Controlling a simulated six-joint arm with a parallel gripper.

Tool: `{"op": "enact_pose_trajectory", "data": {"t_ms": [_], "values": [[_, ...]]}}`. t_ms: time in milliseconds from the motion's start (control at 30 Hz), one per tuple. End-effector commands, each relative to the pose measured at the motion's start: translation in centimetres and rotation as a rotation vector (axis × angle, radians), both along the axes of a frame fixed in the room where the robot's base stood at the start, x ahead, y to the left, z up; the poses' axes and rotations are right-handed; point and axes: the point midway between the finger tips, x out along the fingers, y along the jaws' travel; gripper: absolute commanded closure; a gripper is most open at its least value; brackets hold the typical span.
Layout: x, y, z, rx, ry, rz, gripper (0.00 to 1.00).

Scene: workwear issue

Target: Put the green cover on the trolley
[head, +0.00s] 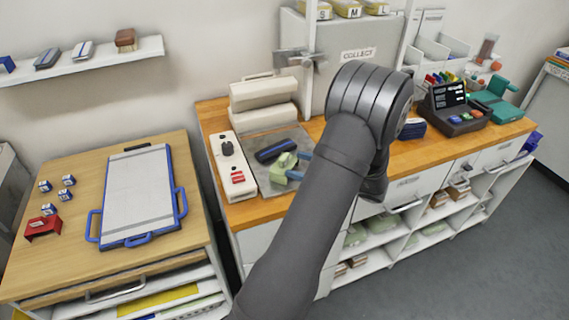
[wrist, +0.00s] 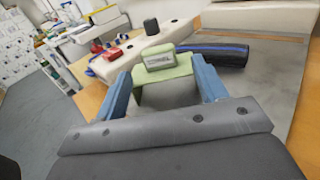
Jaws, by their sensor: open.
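The light green cover (head: 278,168) lies on the grey mat (head: 263,187) on the wooden counter. In the wrist view the green cover (wrist: 181,70) has a raised block with a label and stands between my two blue fingers. My gripper (wrist: 162,72) is open, with a finger on either side of the cover; I cannot tell whether they touch it. In the head view my gripper (head: 293,171) is partly hidden by my arm. A wooden-topped unit (head: 100,160) with shelves stands at the left; I cannot tell for sure that it is the trolley.
A dark blue roll (head: 274,151) lies right behind the cover. A white control box (head: 232,166) is to its left and white padded blocks (head: 263,93) behind. On the left unit are a blue-framed board (head: 138,195), a red holder (head: 42,227) and several small boxes.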

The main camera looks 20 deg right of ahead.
Motion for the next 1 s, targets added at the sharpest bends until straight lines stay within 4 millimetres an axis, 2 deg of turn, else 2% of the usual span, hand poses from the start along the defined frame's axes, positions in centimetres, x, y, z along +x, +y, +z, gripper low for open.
{"op": "enact_pose_trajectory", "data": {"t_ms": [133, 300, 600, 833, 900, 1000], "values": [[1.8, 1.9, 0.0, 0.001, 0.001, 0.005, 0.35], [3.3, 3.3, 0.0, 0.001, 0.001, 0.003, 0.35], [3.6, 3.6, 0.0, -0.001, 0.001, 0.001, 0.35], [3.6, 3.6, 0.0, 0.0, 0.0, 0.001, 0.8], [3.6, 3.6, 0.0, 0.0, 0.0, 0.001, 0.85], [3.6, 3.6, 0.0, 0.0, 0.0, 0.002, 0.85]]}}
